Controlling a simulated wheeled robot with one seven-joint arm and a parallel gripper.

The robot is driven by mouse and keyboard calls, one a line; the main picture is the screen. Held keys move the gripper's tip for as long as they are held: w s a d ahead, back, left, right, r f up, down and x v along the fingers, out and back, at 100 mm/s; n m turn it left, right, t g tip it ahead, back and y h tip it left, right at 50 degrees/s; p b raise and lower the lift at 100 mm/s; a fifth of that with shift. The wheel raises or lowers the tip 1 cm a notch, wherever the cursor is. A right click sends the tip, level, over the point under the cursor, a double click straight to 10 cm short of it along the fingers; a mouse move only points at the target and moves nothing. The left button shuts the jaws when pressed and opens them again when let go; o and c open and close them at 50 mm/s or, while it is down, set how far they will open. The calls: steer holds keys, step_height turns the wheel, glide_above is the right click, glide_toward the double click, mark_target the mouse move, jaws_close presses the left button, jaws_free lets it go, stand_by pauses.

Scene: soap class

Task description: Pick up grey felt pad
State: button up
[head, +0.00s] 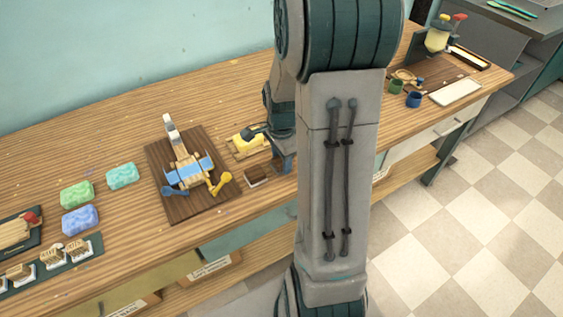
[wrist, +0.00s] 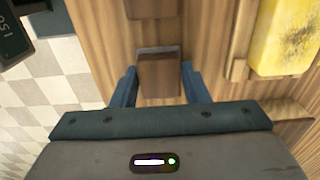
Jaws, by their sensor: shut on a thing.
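The grey felt pad (wrist: 160,50) shows in the wrist view as a grey strip along the far edge of a small brown wooden block (wrist: 159,76). My gripper (wrist: 159,70) has its two blue fingers on either side of this block, with the tips against its sides. In the head view the small brown block (head: 257,177) lies at the table's front part, beside my blue gripper fingers (head: 283,161). The underside of the block is hidden. I cannot tell whether it is clear of the table.
A yellow block (wrist: 285,36) on a wooden holder is close on the right in the wrist view. A dark board (head: 160,160) with a wooden device stands left of the gripper. Green (head: 77,194), teal (head: 122,176) and blue (head: 80,220) soaps lie further left. My arm hides the table's middle.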

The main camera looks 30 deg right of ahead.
steer(key=shift+r, duration=0.1)
steer(key=shift+r, duration=0.65)
step_height(320, 180, up, 3)
steer(key=s+d+r, duration=0.6)
steer(key=s+d, duration=0.1)
steer(key=d, duration=0.2)
steer(key=shift+s+r, duration=0.15)
steer(key=shift+r, duration=0.15)
steer(key=o, duration=0.4)
steer(key=shift+d, duration=0.1)
steer(key=c, duration=0.3)
